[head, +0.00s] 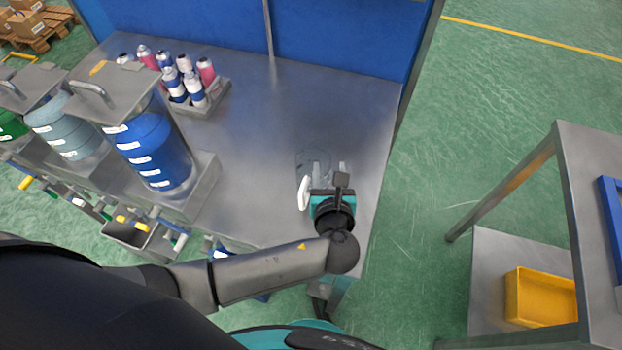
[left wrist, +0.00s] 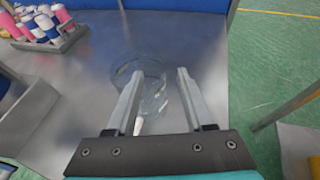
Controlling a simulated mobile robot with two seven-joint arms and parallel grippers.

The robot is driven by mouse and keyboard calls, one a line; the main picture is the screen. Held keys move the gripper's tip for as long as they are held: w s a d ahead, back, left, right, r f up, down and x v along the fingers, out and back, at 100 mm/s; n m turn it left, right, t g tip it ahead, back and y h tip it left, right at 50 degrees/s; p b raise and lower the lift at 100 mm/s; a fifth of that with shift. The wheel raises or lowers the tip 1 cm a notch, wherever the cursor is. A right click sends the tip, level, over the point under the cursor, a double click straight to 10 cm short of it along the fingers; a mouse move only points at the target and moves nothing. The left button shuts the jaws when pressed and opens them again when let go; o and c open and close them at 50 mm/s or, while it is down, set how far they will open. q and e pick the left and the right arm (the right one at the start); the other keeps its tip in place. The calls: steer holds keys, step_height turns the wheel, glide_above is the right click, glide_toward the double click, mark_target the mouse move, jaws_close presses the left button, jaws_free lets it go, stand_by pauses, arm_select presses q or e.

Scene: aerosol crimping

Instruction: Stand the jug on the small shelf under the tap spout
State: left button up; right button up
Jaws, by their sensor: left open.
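The clear jug (head: 314,160) stands on the steel table, faint against the metal. It also shows in the left wrist view (left wrist: 152,92), behind and between the fingers. A white piece (head: 304,192), apparently its handle, shows beside my left gripper (head: 328,168). This gripper is open, its fingers at the jug; I cannot tell whether they touch it. Taps with yellow handles (head: 130,222) sit on the front under the tanks. A small grey shelf (head: 128,238) is below the tap under the blue tank. My right gripper is not in view.
A blue tank (head: 152,150) and other tanks stand at the table's left. A grey tray (head: 212,100) holds several pink, white and blue cans at the back. The table's middle is clear. A separate steel bench (head: 590,180) stands right, with a yellow bin (head: 540,297) below.

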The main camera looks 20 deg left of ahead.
mark_target(328, 154)
arm_select(q)
steer(key=b+x, duration=0.1)
steer(key=x, duration=0.4)
steer(key=shift+r, duration=0.1)
jaws_close()
stand_by(1.2)
